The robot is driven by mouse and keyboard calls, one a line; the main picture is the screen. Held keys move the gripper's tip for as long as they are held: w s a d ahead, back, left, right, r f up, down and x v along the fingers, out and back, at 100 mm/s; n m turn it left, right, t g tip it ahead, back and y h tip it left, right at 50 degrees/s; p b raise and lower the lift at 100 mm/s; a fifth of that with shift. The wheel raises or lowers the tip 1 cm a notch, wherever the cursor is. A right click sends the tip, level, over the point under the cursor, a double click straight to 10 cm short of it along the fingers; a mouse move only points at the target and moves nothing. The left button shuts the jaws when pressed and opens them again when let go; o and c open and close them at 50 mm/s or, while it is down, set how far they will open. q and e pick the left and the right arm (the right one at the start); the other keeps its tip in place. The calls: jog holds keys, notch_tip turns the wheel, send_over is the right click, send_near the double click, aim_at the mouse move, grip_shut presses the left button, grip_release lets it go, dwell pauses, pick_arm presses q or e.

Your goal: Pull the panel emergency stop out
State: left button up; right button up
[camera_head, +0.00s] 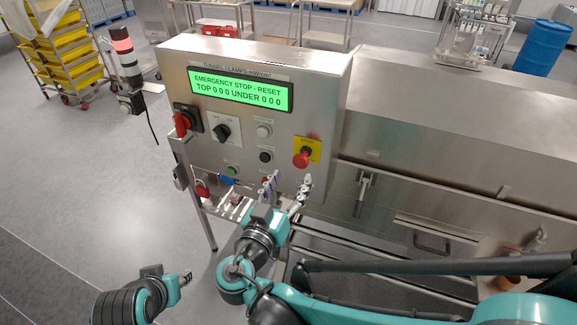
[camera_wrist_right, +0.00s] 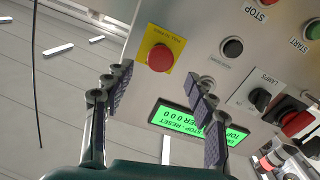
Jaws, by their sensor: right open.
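The panel emergency stop is a red mushroom button (camera_head: 302,158) on a yellow plate, at the lower right of the steel control panel (camera_head: 320,85). It also shows in the right wrist view (camera_wrist_right: 160,58), beyond the fingertips and roughly between their lines. My right gripper (camera_head: 288,182) is open and empty, just below the button in the head view; its two fingers also show in the wrist view (camera_wrist_right: 162,84). I see no contact with the button. My left gripper (camera_head: 172,275) is low at the left, away from the panel; its finger opening is unclear.
The green display (camera_head: 238,90) reads "EMERGENCY STOP - RESET". A red rotary switch (camera_head: 183,122), a black selector (camera_head: 223,131) and small buttons share the panel. A signal tower (camera_head: 126,58) stands left. The steel conveyor tunnel (camera_head: 440,130) extends right.

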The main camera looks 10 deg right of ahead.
aim_at(299, 163)
jog(key=x, duration=0.8)
jog(key=shift+w, duration=0.1)
grip_shut()
